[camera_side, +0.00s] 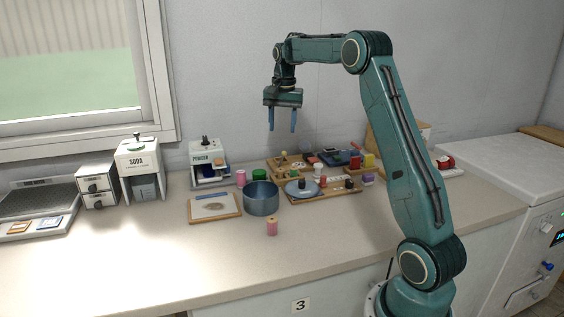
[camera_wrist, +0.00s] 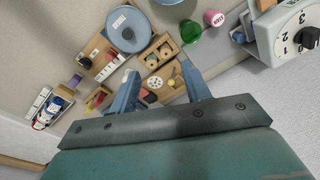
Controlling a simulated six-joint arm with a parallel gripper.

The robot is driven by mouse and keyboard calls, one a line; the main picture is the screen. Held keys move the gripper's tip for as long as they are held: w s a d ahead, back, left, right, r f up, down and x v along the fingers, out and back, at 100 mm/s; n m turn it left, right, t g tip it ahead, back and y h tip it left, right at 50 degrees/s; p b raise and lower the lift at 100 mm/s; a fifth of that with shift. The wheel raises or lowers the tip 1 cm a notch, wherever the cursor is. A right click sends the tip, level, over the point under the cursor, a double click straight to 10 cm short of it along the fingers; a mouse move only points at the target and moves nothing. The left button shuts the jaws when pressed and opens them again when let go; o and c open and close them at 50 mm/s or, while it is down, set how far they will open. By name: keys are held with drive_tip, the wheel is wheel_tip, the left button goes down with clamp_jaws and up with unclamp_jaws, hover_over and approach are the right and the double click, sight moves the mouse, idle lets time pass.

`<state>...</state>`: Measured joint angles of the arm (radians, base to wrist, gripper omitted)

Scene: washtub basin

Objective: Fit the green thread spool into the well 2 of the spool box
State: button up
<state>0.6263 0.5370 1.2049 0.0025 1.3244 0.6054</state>
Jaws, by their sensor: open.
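My gripper (camera_side: 281,130) is open and empty, high above the back of the counter with its fingers pointing down. In the wrist view its two blue fingers (camera_wrist: 157,72) are spread apart. A green round thing (camera_side: 259,174) stands behind the blue pot; it also shows in the wrist view (camera_wrist: 190,32). I cannot tell which is the green thread spool. A wooden box with round wells (camera_wrist: 161,48) lies below my gripper, but well numbers are not readable.
A blue-grey disc (camera_side: 301,188) lies by the trays. SODA (camera_side: 139,165) and POWDER (camera_side: 207,163) dispensers stand left. The front counter is mostly clear.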

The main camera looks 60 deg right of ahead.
drive_tip(key=s+a+r+n+t, duration=0.1)
drive_tip(key=s+a+r+n, duration=0.15)
drive_tip(key=a, duration=0.45)
drive_tip(key=s+a+r+n+t, duration=0.1)
drive_tip(key=s+a+r+n, duration=0.2)
drive_tip(key=a, duration=0.4)
drive_tip(key=s+a+r+n, duration=0.2)
drive_tip(key=s+a, duration=0.2)
drive_tip(key=a, duration=0.3)
drive_tip(key=s+a+f+n+t, duration=0.1)
drive_tip(key=s+a+f+n, duration=0.2)
drive_tip(key=s+a, duration=0.2)
drive_tip(key=s+a+f+n+t, duration=0.2)
drive_tip(key=s+a, duration=0.3)
drive_tip(key=s, duration=0.6)
drive_tip(key=shift+s+a+f+n, duration=0.25)
drive_tip(key=shift+a+f+n, duration=0.1)
drive_tip(key=shift+f+n, duration=0.5)
